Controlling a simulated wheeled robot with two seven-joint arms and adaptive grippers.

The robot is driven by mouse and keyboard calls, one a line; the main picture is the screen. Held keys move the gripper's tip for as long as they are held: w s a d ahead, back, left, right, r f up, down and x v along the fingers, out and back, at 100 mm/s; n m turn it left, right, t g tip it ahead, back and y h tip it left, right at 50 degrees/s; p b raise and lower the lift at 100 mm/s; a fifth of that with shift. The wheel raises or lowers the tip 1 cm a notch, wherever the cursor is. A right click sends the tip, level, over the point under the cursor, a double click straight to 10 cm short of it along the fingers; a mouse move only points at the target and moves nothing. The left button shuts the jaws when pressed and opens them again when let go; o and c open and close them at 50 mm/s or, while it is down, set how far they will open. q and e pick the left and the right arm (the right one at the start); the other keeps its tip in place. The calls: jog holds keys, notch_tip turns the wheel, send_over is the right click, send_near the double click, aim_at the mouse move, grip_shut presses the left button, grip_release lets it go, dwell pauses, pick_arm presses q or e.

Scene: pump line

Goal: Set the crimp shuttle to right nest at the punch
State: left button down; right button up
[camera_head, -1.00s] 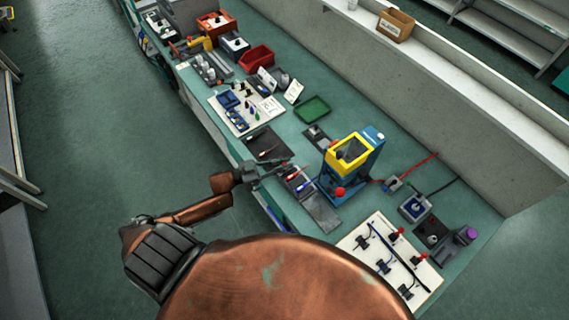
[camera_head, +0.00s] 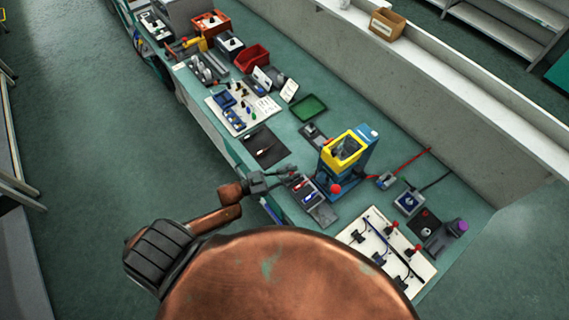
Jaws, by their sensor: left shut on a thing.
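The punch (camera_head: 366,158) is a blue press with a yellow guard frame (camera_head: 342,149) and a red knob low on its front. The crimp shuttle (camera_head: 308,196) appears as a small dark slide with red and blue parts, on a grey track (camera_head: 326,214) in front of the punch. My left gripper (camera_head: 288,173) is at the track's left end, beside the shuttle. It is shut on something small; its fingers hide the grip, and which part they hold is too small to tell. The nests cannot be told apart clearly. My right gripper is not in view.
A white board (camera_head: 388,250) with black clamps and red knobs lies right of the track. A black mat (camera_head: 264,146), a green tray (camera_head: 309,108) and a red bin (camera_head: 252,58) lie farther back. My copper-coloured body fills the bottom middle. The floor on the left is clear.

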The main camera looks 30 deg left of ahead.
pick_arm(q)
jog(key=shift+s+d, duration=0.1)
jog(key=c, duration=2)
grip_release()
jog(key=shift+c, duration=0.2)
jog(key=shift+o, duration=1)
jog(key=v, duration=1.2)
